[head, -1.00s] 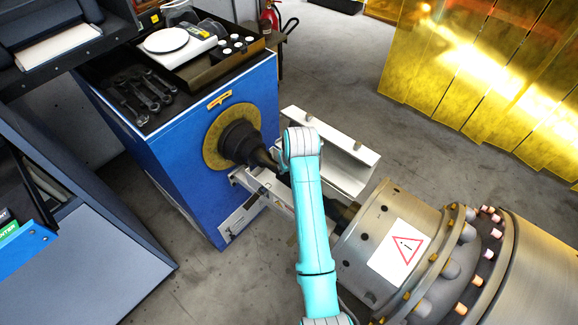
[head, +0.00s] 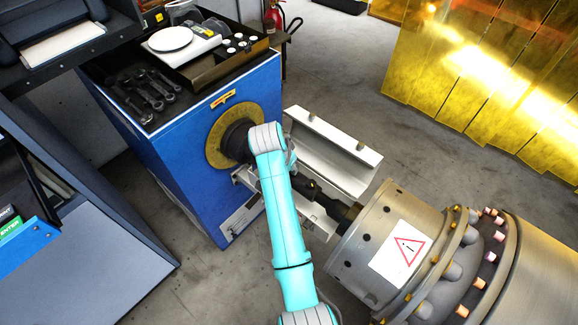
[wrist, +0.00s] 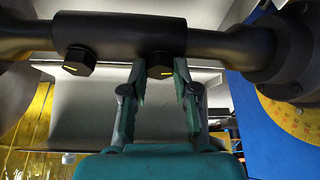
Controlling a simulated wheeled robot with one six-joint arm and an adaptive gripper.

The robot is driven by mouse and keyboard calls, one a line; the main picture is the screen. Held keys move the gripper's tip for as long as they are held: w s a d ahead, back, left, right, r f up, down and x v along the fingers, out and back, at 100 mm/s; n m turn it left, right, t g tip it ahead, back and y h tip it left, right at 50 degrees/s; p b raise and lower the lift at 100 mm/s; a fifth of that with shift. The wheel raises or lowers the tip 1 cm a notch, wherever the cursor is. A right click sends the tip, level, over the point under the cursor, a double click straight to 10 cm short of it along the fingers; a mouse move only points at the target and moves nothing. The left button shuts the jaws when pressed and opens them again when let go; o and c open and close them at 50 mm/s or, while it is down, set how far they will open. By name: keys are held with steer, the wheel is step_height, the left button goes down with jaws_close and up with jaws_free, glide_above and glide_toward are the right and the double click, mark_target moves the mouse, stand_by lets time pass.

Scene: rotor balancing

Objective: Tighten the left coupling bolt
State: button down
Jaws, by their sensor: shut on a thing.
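In the wrist view, a black coupling sleeve (wrist: 118,33) joins the dark shaft across the top. Two dark hex bolts with yellow marks stick out of it. The bolt nearer the blue cabinet (wrist: 160,66), on the right here, sits between the fingertips of my gripper (wrist: 159,73), which is shut on its head. The other bolt (wrist: 79,62) is to the left, clear of the fingers. Part of the dark shaft (head: 330,200) shows right of the arm.
A blue cabinet (head: 215,165) with a yellow dial (head: 218,135) stands at the shaft's left end. A metal rotor housing (head: 375,225) is at its right end. A pale channel (head: 335,155) runs behind the shaft. Wrenches (head: 145,92) lie on the cabinet.

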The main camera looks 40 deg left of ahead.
steer(key=shift+m+h, duration=0.4)
steer(key=shift+m, duration=0.4)
steer(key=c, duration=0.9)
jaws_free()
steer(key=shift+a, duration=0.1)
steer(key=v, duration=1.2)
